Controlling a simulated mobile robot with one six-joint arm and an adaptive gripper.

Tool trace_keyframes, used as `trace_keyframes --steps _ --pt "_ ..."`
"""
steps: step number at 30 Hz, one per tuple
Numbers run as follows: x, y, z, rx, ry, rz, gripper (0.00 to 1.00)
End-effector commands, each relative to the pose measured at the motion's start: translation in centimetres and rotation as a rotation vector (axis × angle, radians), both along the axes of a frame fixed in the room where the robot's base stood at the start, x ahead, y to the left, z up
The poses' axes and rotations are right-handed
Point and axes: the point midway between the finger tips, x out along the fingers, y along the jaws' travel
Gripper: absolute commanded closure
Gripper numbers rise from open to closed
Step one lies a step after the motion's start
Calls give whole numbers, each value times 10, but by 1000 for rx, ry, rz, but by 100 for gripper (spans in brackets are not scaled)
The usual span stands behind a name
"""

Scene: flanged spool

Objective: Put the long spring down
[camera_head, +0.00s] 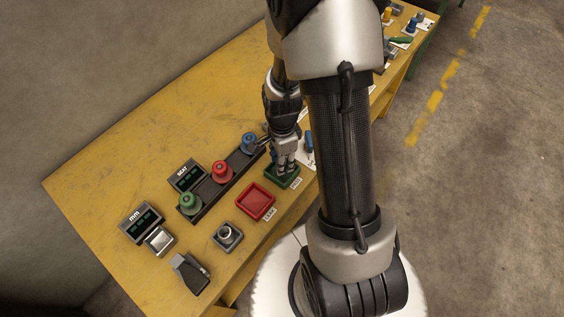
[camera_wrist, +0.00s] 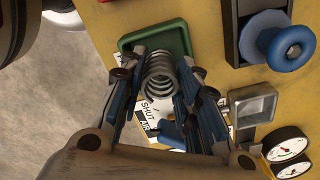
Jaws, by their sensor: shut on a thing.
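My gripper (camera_head: 286,166) reaches down over the green tray (camera_head: 272,173) on the yellow bench. In the wrist view, my gripper (camera_wrist: 162,70) is shut on the long spring (camera_wrist: 160,84), a pale metal coil held between the two blue-padded fingers. The spring's far end shows over the green tray (camera_wrist: 124,45), whose rim surrounds it at the top of the view. I cannot tell whether the spring touches the tray floor. In the head view the spring is hidden by my fingers.
A red tray (camera_head: 256,201) lies just left of the green one. A dark rail with green (camera_head: 189,203), red (camera_head: 222,172) and blue (camera_head: 249,143) spools runs behind. Round gauges (camera_wrist: 287,143) and a square metal dish (camera_wrist: 255,107) are nearby. The bench's front edge is close.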

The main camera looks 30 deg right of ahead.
Motion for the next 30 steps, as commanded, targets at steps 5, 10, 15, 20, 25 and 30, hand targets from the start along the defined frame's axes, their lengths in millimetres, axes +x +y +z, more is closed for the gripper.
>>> trace_keyframes --steps 5,10,15,20,25,30 --pt "0 0 -6 0 -1 0 94" --pt "0 0 -7 0 -1 0 94" --pt "0 0 -13 0 -1 0 94" --pt "0 0 -12 0 -1 0 61" --pt "0 0 -12 0 -1 0 50" --pt "0 0 -12 0 -1 0 50"
